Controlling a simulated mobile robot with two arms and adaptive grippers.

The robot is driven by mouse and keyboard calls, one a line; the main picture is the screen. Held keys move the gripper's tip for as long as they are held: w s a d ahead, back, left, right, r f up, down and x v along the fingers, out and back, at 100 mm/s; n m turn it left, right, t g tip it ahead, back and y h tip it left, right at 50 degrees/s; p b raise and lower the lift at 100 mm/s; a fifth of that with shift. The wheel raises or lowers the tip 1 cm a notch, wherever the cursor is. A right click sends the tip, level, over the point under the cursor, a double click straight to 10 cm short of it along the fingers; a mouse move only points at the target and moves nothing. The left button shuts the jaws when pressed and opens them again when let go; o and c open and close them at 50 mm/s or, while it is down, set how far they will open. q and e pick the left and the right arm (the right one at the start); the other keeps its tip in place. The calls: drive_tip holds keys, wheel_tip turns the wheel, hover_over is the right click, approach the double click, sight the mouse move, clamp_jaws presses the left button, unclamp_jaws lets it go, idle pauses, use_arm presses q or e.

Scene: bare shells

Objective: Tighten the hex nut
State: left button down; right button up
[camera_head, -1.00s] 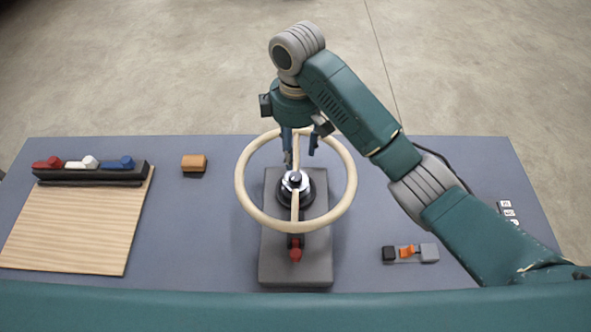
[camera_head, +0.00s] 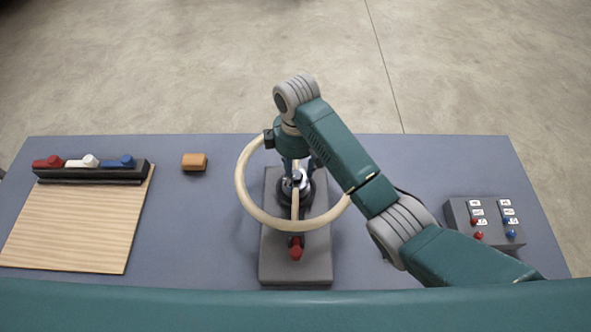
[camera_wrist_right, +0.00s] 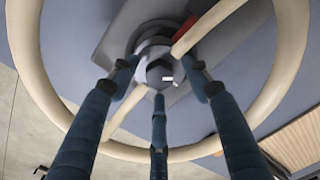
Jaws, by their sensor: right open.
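A cream steering wheel (camera_head: 245,193) stands on a dark grey base (camera_head: 277,262) in the middle of the table. At its hub sits the dark hex nut (camera_wrist_right: 160,71) with a metallic ring around it; in the head view the nut (camera_head: 298,177) is partly hidden by my gripper. My right gripper (camera_head: 299,172) comes from above, just over the hub. In the wrist view its three fingers (camera_wrist_right: 161,80) are spread open around the nut, with gaps visible between fingertips and nut. Contact cannot be told. My left gripper is not in view.
A red knob (camera_head: 296,252) sits on the base in front of the wheel. A wooden board (camera_head: 80,225), a rack with red, white and blue pieces (camera_head: 90,175) and an orange block (camera_head: 194,162) are at left. A switch box (camera_head: 460,215) stands at right. The table's left-middle is clear.

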sight(296, 173)
drive_tip(key=c, duration=1.1)
drive_tip(key=shift+m, duration=1.5)
drive_tip(key=shift+c, duration=0.2)
drive_tip(key=o, duration=1.1)
drive_tip(key=shift+o, duration=0.2)
drive_tip(key=r, duration=0.8)
drive_tip(key=shift+w+d+r, duration=0.1)
drive_tip(key=shift+w+r, duration=0.15)
drive_tip(key=shift+w, duration=0.05)
drive_tip(key=shift+s+r, duration=0.2)
drive_tip(key=shift+r, duration=1.6)
